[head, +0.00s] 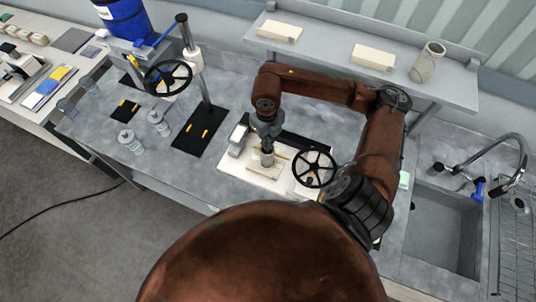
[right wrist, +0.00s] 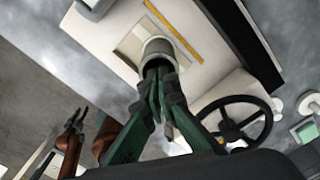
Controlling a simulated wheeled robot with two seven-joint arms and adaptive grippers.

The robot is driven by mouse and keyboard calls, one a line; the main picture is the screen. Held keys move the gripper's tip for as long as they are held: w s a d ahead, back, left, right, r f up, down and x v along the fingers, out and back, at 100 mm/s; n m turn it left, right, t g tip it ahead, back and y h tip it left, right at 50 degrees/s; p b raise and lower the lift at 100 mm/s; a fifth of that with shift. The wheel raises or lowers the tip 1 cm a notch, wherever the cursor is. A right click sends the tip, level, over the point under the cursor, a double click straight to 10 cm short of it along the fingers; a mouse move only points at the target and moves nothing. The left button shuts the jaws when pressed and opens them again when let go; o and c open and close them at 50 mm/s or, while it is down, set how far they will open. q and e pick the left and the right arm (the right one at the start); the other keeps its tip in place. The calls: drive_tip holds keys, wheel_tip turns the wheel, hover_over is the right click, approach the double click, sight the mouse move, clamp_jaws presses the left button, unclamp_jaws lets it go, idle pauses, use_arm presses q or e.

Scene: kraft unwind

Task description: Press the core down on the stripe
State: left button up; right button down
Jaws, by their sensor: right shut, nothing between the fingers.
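The core is a short grey cylinder (head: 267,158) standing on a pale square patch (head: 262,173) of the white board. In the right wrist view the core (right wrist: 158,47) is partly hidden by my fingertips. A yellow stripe (right wrist: 173,31) runs on the board beside the patch; I cannot tell whether it is the task's stripe. My right gripper (head: 267,143) is shut and empty, pointing down at the core's top end. Its fingertips (right wrist: 158,74) overlap the core's rim; I cannot tell if they touch. My left gripper (right wrist: 75,122) is small at the lower left, its jaws unclear.
A black handwheel (head: 314,169) stands right of the core, and a grey block (head: 238,139) left of it. A black bar lies behind. A post with another handwheel (head: 168,78) stands left. The sink (head: 445,228) is at right. A shelf (head: 330,50) runs along the back.

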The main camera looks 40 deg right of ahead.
drive_tip(key=shift+r+p, duration=1.25)
drive_tip(key=shift+r, duration=1.75)
